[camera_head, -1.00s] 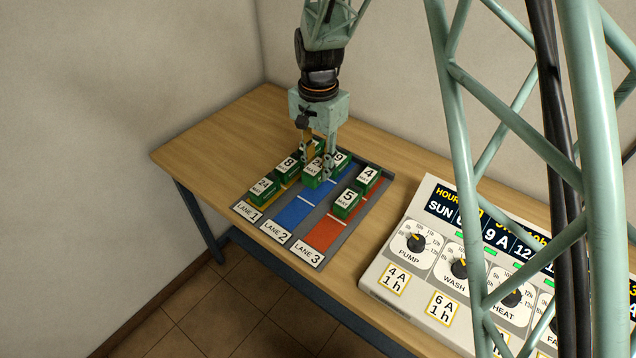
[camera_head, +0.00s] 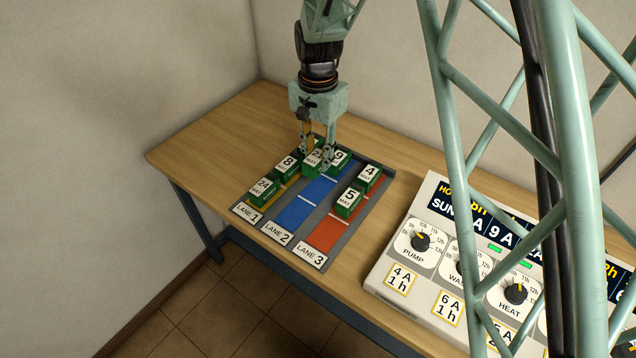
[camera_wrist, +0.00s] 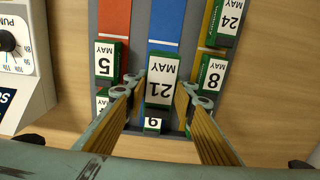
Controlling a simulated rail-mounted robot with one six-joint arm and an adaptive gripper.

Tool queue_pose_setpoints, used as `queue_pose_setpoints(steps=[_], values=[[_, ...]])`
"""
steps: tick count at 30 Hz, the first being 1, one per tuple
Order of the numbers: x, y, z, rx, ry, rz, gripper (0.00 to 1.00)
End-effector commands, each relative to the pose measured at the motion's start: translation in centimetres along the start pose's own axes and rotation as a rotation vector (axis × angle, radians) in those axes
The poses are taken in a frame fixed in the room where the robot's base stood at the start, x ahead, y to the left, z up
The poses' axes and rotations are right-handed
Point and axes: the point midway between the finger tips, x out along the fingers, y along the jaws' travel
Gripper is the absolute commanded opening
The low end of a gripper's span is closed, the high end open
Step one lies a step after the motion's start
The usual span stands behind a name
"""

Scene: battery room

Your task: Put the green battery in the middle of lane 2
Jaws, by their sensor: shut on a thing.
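My gripper (camera_head: 317,163) is shut on a green battery (camera_head: 312,168) with a white label reading 21 MAY. The battery also shows between the fingers in the wrist view (camera_wrist: 160,82). It is upright, over the far part of blue lane 2 (camera_head: 294,213), in front of another green battery marked 9 (camera_head: 341,157) at the lane's far end. It looks raised, but its gap above the tray is hidden. White lines cross lane 2; the near section and part of the middle section (camera_head: 318,190) show bare blue. The fingers partly hide the far section.
Yellow lane 1 holds green batteries 24 (camera_head: 262,191) and 8 (camera_head: 288,167). Red lane 3 (camera_head: 326,234) holds batteries 5 (camera_head: 347,203) and 4 (camera_head: 369,178); its near section is bare. A control panel (camera_head: 440,275) stands right of the tray. The table's left part is clear.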

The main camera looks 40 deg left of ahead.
Motion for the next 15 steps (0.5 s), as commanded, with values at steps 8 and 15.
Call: queue_pose_setpoints(steps=[8,15], values=[[3.4,0.1,0.0,0.000,-0.001,0.001,0.05],[5.2,0.0,0.0,0.000,-0.001,0.001,0.05]])
